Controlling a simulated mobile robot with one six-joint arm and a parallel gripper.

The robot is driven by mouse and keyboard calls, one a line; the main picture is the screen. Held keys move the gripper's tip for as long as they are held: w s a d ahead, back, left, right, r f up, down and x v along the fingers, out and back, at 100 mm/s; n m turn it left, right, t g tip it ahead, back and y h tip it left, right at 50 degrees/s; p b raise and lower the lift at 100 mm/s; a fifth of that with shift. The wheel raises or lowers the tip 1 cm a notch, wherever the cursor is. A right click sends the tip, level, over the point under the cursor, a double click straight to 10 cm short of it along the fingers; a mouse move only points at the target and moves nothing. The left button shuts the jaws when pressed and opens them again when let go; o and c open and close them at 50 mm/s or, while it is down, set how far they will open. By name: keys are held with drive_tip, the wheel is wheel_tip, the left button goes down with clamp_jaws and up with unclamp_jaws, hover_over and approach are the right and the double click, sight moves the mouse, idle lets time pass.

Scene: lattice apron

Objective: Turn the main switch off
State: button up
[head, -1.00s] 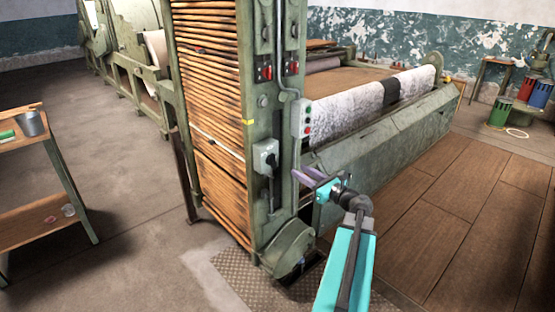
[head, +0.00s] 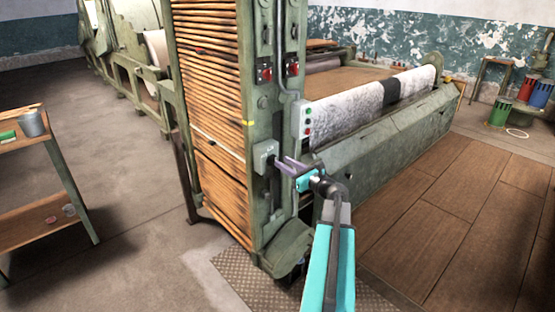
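The main switch looks to be the small grey box (head: 264,155) on the front face of the green machine column, in the head view. A dark handle on its front is largely hidden by my gripper. My gripper (head: 279,163) has purple fingers and reaches in from the right, with its fingertips right at the front of the box. The fingers look parted, one above the other. I cannot tell whether they touch the handle or have it between them.
A push-button box (head: 306,121) with green and red buttons hangs just above and right of my gripper. Red switches (head: 265,73) sit higher on the column. A roller with white fabric (head: 350,108) lies to the right. A workbench (head: 30,140) stands at left.

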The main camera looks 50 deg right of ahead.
sight(276, 158)
drive_tip(key=shift+w+d, duration=0.2)
drive_tip(key=shift+w, duration=2.2)
clamp_jaws()
